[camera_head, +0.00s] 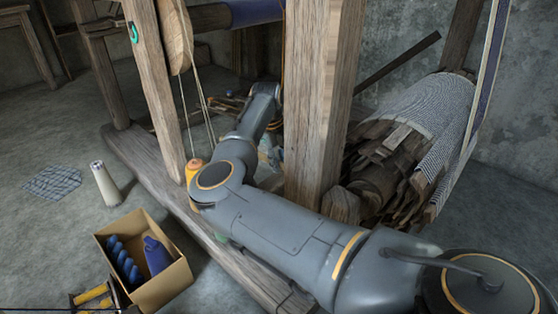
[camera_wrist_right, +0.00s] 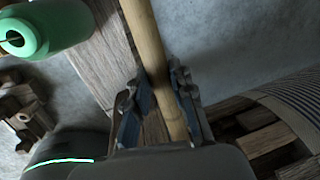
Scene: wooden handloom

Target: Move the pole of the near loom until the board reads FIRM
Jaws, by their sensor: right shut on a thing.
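A pale round wooden pole (camera_wrist_right: 146,36) runs down through the right wrist view. My right gripper (camera_wrist_right: 160,96) is shut on it, with one finger on each side. The pole and the fingers cannot be made out clearly there. The cloth roll (camera_head: 425,108) of the loom lies to the right of the post. No board or reading shows in either view. My left gripper is not in view.
A green bottle-like spool (camera_wrist_right: 52,26) is close to my right gripper in the wrist view. An orange spool (camera_head: 194,169) is close beside my arm.

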